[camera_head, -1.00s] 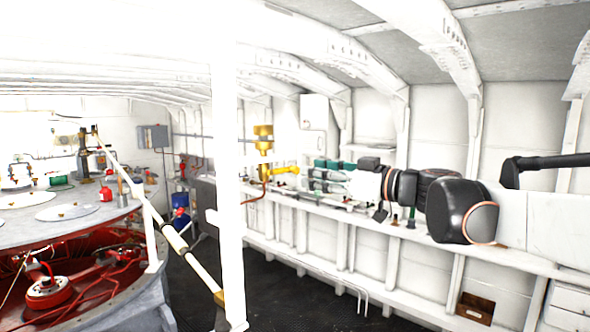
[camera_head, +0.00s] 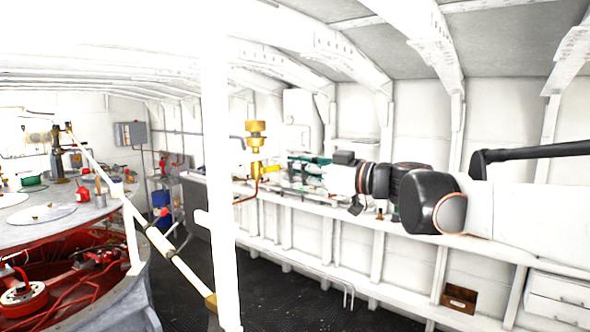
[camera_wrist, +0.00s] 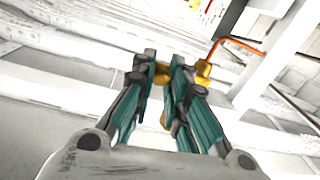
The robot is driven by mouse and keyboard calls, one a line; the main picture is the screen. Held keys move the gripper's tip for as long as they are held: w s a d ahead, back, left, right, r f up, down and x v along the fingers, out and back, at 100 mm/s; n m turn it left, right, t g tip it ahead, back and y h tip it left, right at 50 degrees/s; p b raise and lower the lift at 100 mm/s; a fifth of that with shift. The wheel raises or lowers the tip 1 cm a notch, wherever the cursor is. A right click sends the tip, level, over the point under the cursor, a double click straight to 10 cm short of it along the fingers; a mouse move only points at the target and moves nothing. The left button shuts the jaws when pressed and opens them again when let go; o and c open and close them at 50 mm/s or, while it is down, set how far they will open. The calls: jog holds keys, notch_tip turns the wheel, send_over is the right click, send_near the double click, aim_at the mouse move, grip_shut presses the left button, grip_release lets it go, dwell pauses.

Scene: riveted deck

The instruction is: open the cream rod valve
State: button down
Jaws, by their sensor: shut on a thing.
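A brass-yellow valve (camera_head: 256,142) stands beside the white post, with a copper pipe at its lower side. A short yellow lever (camera_head: 268,169) sticks out from its lower part toward my gripper. I see no cream colour on this valve. My gripper (camera_wrist: 164,76) has teal fingers, nearly together at the tips. It is shut on the yellow lever; yellow shows between and beside the tips in the wrist view. The fingers hide most of the lever there. In the head view my gripper (camera_head: 284,167) reaches the lever from the right.
A white post (camera_head: 222,200) stands close left of the valve. A cream rail (camera_head: 160,241) slopes down to it. A white shelf (camera_head: 400,237) runs along the wall beneath my arm. A round deck table (camera_head: 60,222) with red machinery stands left. Dark floor (camera_head: 285,295) is clear.

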jog(key=shift+f, duration=0.15)
jog(key=s+a+f+m+b, duration=0.2)
jog(key=f+m+b, duration=0.1)
jog(key=m, duration=0.6)
jog(key=s+a+f+m+t+b, duration=0.1)
jog(key=s+a+f+m+b, duration=0.1)
jog(key=m, duration=0.7)
jog(key=shift+s+f+m+t+b, duration=0.3)
jog(key=shift+s+f+b, duration=0.2)
jog(key=shift+b, duration=0.15)
jog(key=c, duration=1.5)
grip_release()
jog(key=shift+c, duration=0.2)
